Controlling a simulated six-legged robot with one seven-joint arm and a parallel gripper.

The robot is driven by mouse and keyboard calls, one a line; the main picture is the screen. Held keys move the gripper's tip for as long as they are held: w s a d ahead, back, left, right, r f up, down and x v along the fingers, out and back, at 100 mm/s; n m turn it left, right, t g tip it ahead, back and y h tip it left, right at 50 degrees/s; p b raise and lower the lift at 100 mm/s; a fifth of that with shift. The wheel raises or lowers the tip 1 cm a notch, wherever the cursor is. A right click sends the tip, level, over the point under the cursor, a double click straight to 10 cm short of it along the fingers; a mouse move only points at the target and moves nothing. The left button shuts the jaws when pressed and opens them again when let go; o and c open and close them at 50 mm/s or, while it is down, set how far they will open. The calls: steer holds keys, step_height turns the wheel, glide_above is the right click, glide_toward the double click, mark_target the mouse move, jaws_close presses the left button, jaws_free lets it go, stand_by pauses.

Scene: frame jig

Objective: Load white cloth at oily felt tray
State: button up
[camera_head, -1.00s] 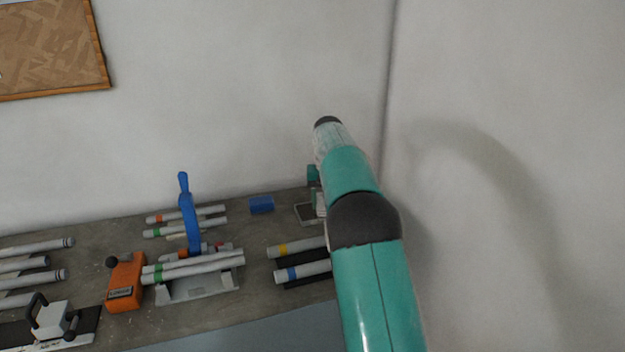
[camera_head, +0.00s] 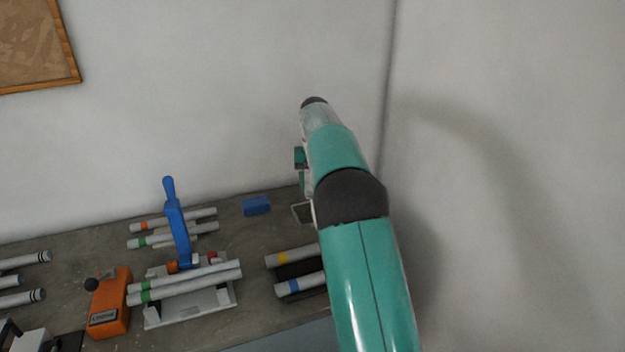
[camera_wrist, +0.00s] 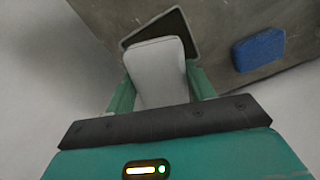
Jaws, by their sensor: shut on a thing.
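In the wrist view my gripper (camera_wrist: 160,95) is shut on a white cloth (camera_wrist: 158,72), a pale, round-cornered piece between the two green fingers. A shallow tray with a dark inside and a light rim (camera_wrist: 183,12) lies on the bench just beyond the cloth, partly hidden by it. I take it for the oily felt tray. In the head view the tray (camera_head: 301,212) shows only in part at the bench's back right, beside my arm. The cloth and most of my gripper are hidden behind my arm there. I cannot tell whether the cloth touches the tray.
A blue block (camera_head: 256,205) lies left of the tray; it also shows in the wrist view (camera_wrist: 258,50). A blue-handled clamp (camera_head: 176,222), marked tubes (camera_head: 185,282) and an orange box (camera_head: 109,302) stand further left. Walls close off the back and right.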

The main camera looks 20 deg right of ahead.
steer(key=shift+w+f, duration=0.35)
steer(key=shift+f, duration=0.4)
steer(key=shift+s+f, duration=0.2)
steer(key=shift+s, duration=0.05)
steer(key=shift+f, duration=2.3)
steer(key=shift+f, duration=0.6)
steer(key=shift+r, duration=0.1)
steer(key=shift+r, duration=3.45)
steer(key=shift+s, duration=0.1)
